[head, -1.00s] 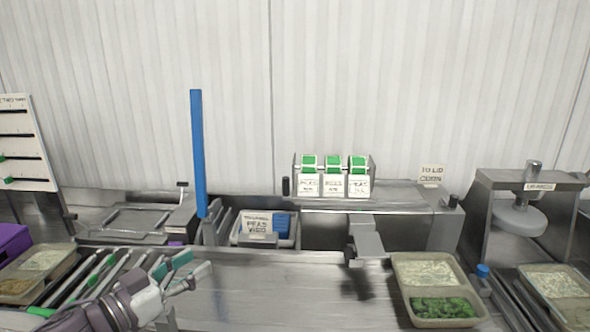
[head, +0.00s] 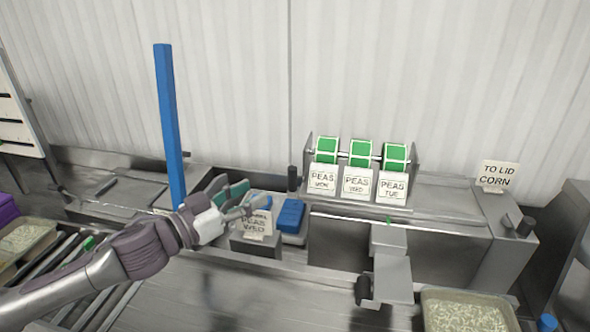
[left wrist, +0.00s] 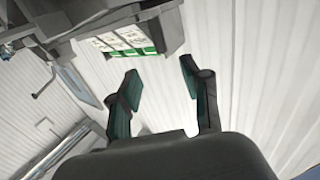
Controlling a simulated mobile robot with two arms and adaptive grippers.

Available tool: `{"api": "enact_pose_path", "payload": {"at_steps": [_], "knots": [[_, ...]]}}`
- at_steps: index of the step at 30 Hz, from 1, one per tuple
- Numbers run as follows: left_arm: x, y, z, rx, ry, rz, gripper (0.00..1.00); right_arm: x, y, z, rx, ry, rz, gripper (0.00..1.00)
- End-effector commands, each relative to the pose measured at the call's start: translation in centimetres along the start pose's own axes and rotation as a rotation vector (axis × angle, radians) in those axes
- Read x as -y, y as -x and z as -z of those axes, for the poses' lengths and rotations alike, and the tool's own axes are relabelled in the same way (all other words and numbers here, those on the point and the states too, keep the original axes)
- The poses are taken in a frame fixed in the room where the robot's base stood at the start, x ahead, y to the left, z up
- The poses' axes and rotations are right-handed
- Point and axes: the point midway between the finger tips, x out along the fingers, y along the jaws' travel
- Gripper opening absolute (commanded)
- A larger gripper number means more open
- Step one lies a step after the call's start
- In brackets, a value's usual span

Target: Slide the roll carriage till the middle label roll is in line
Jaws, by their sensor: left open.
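The roll carriage (head: 308,150) stands on a steel ledge at the back, with three green label rolls on a rod. The middle label roll (head: 361,152) is above a card reading PEAS WED; its neighbours (head: 326,149) (head: 395,156) have cards reading PEAS MON and PEAS TUE. A black upright knob (head: 292,178) is just left of the carriage. My left gripper (head: 247,198) is open and empty, left of the knob and apart from it, by the PEAS WED sign (head: 257,224). The left wrist view shows its open fingers (left wrist: 160,85) with the carriage beyond. My right gripper is not seen.
A blue post (head: 168,125) rises left of my gripper. A blue block (head: 291,215) lies in a bin below the knob. A grey bracket (head: 392,278) juts out below the carriage. A TO LID CORN sign (head: 497,176) stands at right.

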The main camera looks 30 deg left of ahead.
Motion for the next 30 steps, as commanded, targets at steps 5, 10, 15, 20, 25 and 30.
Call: {"api": "enact_pose_path", "payload": {"at_steps": [5,10,15,20,25,30], "knots": [[0.1,-2.0,0.2,-0.005,-0.004,0.0,0.47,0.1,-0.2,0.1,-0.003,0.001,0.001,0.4],[0.1,-3.6,0.2,-0.003,-0.005,0.001,0.47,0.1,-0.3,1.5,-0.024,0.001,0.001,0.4],[0.2,-5.2,0.3,-0.004,-0.002,0.003,0.47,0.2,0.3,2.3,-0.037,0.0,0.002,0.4],[0.1,-6.7,0.4,-0.003,-0.004,0.002,0.47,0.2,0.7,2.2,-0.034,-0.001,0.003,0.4],[0.2,-8.7,0.5,-0.003,-0.001,0.004,0.47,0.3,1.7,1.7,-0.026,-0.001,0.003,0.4],[0.2,-10.5,0.4,-0.003,-0.001,0.005,0.47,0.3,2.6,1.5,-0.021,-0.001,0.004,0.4]]}}
